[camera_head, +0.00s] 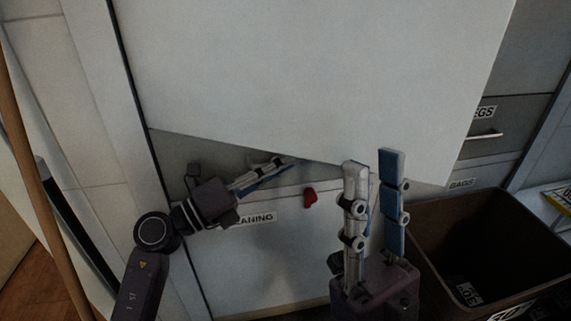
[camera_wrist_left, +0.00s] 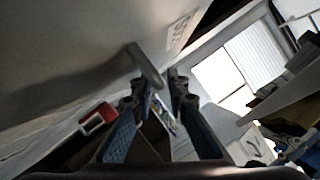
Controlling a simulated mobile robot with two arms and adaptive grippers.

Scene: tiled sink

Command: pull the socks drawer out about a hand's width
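In the head view my left gripper (camera_head: 270,172) reaches in below the edge of a large white panel (camera_head: 320,70), beside a grey drawer front. No socks label is readable in the head view; the panel hides much of the drawer fronts behind it. In the left wrist view a grey bar handle (camera_wrist_left: 148,66) sticks out from a pale front with a label (camera_wrist_left: 180,32) too blurred to read. My left gripper's fingertips (camera_wrist_left: 157,82) are apart, close to the handle's end; I cannot tell whether they touch it. My right gripper (camera_head: 374,160) is open and empty, pointing up.
A front labelled "...ANING" (camera_head: 255,219) is below, with a red piece (camera_head: 310,198) at its top. A brown bin (camera_head: 425,230) stands at the right, below fronts labelled "...EGS" (camera_head: 484,113) and "BAGS" (camera_head: 461,184). A wooden pole (camera_head: 30,170) is at the left.

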